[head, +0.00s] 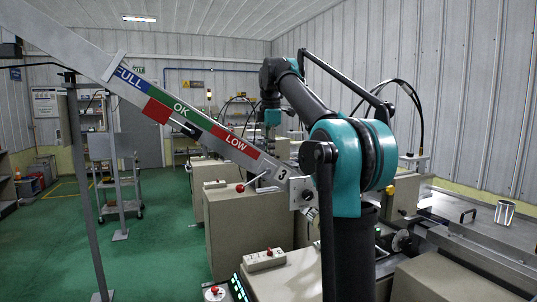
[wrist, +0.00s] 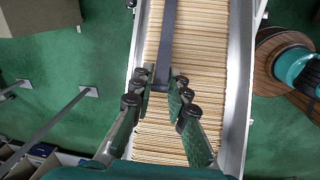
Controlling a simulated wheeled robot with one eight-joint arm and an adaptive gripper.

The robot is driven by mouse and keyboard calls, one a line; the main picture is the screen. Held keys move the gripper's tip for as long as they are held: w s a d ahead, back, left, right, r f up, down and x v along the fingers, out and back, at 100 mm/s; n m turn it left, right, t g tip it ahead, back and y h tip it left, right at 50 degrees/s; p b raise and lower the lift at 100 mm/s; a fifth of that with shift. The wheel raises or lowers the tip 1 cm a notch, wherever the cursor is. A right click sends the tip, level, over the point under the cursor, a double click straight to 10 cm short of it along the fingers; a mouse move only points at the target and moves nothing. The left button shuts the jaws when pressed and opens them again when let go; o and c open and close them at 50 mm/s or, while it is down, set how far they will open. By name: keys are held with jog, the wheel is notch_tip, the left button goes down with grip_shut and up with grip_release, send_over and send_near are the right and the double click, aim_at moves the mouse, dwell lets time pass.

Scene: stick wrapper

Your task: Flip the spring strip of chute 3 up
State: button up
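Chute 3 (head: 222,138) slopes down from the upper left in the head view, with FULL, OK and LOW bands and a "3" plate (head: 282,174) at its lower end. In the wrist view the chute (wrist: 237,95) is filled with pale sticks (wrist: 205,40). A dark flat spring strip (wrist: 166,35) lies lengthwise over the sticks, its free end between my fingertips. My gripper (wrist: 163,88) has its fingers apart, one on each side of the strip end. Whether a finger touches the strip is not clear. In the head view the fingers cannot be made out.
Beige machine cabinets (head: 232,230) stand below the chute. Green floor is open at the left.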

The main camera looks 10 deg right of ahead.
grip_shut()
dwell(0.3)
jog(key=w+d+r+g+y, duration=0.1)
jog(key=w+d+r+y, duration=0.1)
jog(key=d+r+y, duration=0.2)
jog(key=shift+d+r+y, duration=0.4)
jog(key=shift+d+r, duration=0.55)
jog(key=shift+d, duration=0.9)
